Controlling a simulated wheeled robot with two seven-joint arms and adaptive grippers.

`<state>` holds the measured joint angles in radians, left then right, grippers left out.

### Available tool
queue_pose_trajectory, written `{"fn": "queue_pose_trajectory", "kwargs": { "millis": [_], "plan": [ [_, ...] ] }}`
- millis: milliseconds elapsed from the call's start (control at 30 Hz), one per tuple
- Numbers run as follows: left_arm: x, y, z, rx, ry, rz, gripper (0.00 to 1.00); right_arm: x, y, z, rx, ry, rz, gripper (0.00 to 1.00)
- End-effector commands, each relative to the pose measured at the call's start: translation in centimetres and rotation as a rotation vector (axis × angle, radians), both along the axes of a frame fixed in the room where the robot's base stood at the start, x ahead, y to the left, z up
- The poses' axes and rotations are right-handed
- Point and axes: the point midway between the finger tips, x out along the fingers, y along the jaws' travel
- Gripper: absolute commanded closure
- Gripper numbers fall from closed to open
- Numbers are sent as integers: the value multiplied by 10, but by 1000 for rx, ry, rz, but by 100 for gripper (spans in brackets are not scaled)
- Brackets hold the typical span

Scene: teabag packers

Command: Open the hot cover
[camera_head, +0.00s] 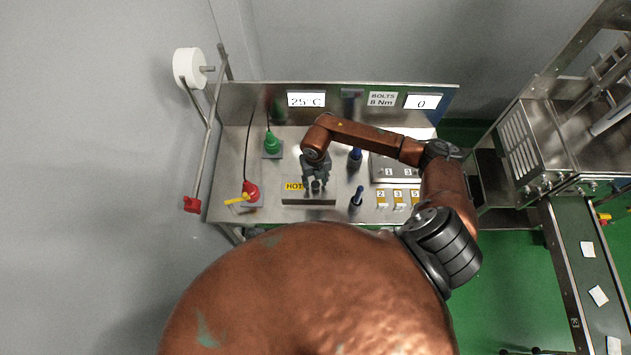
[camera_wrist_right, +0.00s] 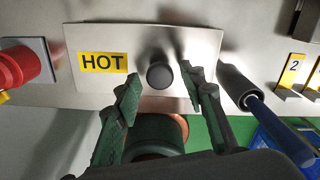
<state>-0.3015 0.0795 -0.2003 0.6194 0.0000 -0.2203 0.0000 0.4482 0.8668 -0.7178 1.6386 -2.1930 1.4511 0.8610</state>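The hot cover (camera_head: 296,198) is a flat steel cover with a yellow HOT label (camera_head: 292,187), lying shut on the bench. In the right wrist view the cover (camera_wrist_right: 90,40) carries the label (camera_wrist_right: 103,62) and a round dark knob (camera_wrist_right: 159,76). My right gripper (camera_head: 315,184) is over the cover. In the right wrist view the open gripper (camera_wrist_right: 160,73) has one finger on each side of the knob, with visible gaps. Whether the fingertips are level with the knob is hard to tell. My left gripper is not in view.
A red emergency-style knob with a yellow handle (camera_head: 249,193) stands left of the cover. A blue-handled tool (camera_head: 357,197) stands close on its right, also in the right wrist view (camera_wrist_right: 280,130). Numbered yellow tags (camera_head: 398,197) and a green device (camera_head: 272,145) are on the bench.

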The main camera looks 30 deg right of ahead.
Motion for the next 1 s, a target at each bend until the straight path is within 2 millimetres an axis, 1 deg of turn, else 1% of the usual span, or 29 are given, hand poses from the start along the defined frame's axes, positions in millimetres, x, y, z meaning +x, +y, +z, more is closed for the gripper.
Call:
{"fn": "queue_pose_trajectory", "kwargs": {
  "millis": [33,67,500,1000],
  "plan": [
    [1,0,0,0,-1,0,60,0,0,0,0,0,0,67],
    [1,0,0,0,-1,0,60,0,0,0,0,0,0,70],
    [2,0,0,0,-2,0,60,0,0,0,0,0,0,100],
    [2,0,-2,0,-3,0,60,1,0,1,6,10,0,100]
  ]
}}
